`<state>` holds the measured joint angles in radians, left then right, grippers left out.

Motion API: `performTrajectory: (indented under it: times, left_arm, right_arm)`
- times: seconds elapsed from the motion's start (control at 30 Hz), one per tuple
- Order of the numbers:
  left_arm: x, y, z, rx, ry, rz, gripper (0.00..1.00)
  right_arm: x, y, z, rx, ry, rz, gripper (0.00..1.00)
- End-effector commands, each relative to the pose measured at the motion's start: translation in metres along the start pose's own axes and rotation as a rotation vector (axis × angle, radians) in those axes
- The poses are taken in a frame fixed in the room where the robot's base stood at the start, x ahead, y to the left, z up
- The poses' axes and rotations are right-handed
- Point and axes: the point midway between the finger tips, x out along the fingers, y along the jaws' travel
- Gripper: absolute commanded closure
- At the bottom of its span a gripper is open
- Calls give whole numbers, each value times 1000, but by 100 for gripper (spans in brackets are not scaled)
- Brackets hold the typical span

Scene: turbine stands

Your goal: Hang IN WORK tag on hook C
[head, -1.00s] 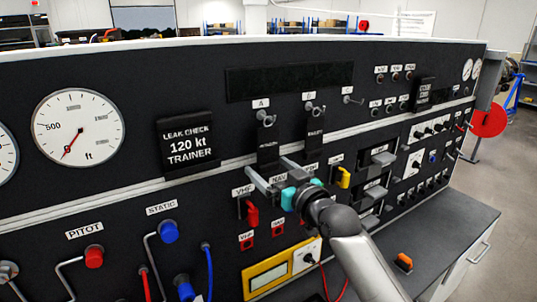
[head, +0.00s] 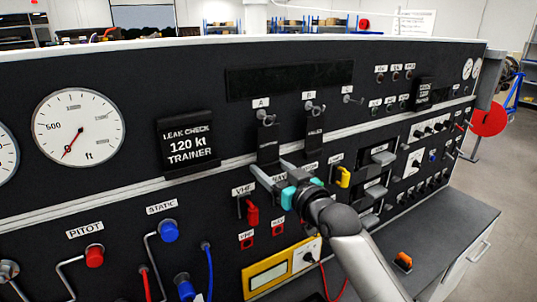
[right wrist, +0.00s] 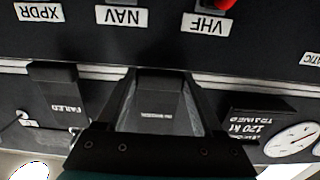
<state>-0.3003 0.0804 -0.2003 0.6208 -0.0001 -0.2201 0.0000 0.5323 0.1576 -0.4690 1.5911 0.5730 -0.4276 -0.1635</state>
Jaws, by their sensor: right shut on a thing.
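A black tag (head: 268,148) hangs from hook A (head: 265,117). Its white lettering is too small to read surely, but it looks like the IN WORK tag. My right gripper (head: 271,167) is shut on this tag's lower part, from below. In the right wrist view, which is upside down, the tag (right wrist: 158,95) sits between the two fingers. A second black tag (head: 314,135) hangs from hook B (head: 310,107); it reads FAILED in the wrist view (right wrist: 57,95). Hook C (head: 348,98) is bare. My left gripper is not in view.
A LEAK CHECK 120 kt TRAINER plate (head: 188,143) is left of hook A. Below the hooks are a light rail, a red lever (head: 252,215) and a yellow lever (head: 343,177). A dark shelf (head: 440,240) juts out at lower right.

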Motion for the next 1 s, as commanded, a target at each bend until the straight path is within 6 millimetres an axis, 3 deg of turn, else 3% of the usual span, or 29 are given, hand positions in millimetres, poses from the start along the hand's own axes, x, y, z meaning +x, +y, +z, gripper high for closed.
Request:
performTrajectory:
  times: [0.13, 1.0]
  left_arm:
    - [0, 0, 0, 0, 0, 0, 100]
    - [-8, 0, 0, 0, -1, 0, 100]
  right_arm:
    - [0, 0, 0, 0, 1, 0, 100]
    - [-10, 0, -1, 0, 0, 0, 100]
